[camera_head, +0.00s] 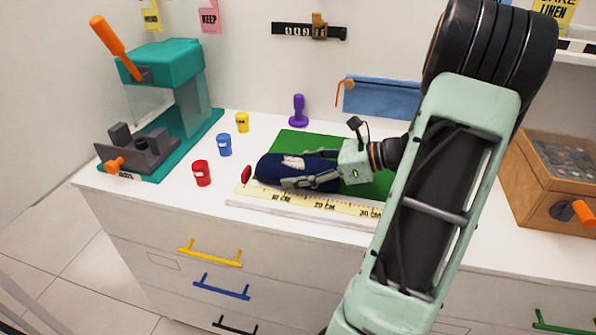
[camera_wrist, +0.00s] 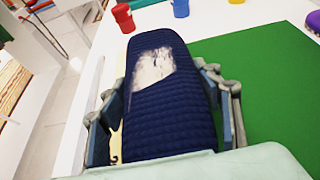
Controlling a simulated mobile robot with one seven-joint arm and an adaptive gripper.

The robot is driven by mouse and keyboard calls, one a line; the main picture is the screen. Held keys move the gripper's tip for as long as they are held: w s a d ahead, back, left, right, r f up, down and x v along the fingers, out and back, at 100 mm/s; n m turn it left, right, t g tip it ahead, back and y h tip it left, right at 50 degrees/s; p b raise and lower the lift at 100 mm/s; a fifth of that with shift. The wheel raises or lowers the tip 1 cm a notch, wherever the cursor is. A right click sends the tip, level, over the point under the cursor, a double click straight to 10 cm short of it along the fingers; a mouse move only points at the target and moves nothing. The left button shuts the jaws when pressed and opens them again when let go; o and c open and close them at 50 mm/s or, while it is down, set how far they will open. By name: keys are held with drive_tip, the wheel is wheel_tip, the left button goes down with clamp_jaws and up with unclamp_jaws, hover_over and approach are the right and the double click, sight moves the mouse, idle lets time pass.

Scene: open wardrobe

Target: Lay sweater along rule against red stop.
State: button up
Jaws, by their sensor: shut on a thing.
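The sweater (camera_head: 268,170) is a dark navy rolled or folded bundle with a pale patch on top. In the head view it lies lengthwise along the yellow rule (camera_head: 318,202), at the front edge of the green mat (camera_head: 300,138). Its left end is close to the red stop (camera_head: 246,175) at the rule's left end; I cannot tell whether they touch. My gripper (camera_head: 300,172) is shut on the sweater, one finger along each long side. In the wrist view the sweater (camera_wrist: 160,100) fills the space between the fingers (camera_wrist: 166,120). The stop is not clearly visible there.
Red (camera_head: 202,173), blue (camera_head: 224,145) and yellow (camera_head: 242,122) pots stand left of the mat. A purple stamp-like object (camera_head: 298,111) stands behind it. A teal press (camera_head: 165,95) is at the left and a wooden box (camera_head: 550,180) at the right. The counter's front edge is near the rule.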

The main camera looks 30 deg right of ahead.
drive_tip(key=shift+f, duration=0.15)
drive_tip(key=o, duration=1.2)
drive_tip(key=shift+o, duration=0.2)
drive_tip(key=shift+s+d+r, duration=0.15)
drive_tip(key=shift+d+r, duration=0.1)
drive_tip(key=shift+r, duration=0.1)
drive_tip(key=p+v, duration=0.2)
drive_tip(key=v, duration=0.9)
drive_tip(key=shift+s, duration=0.25)
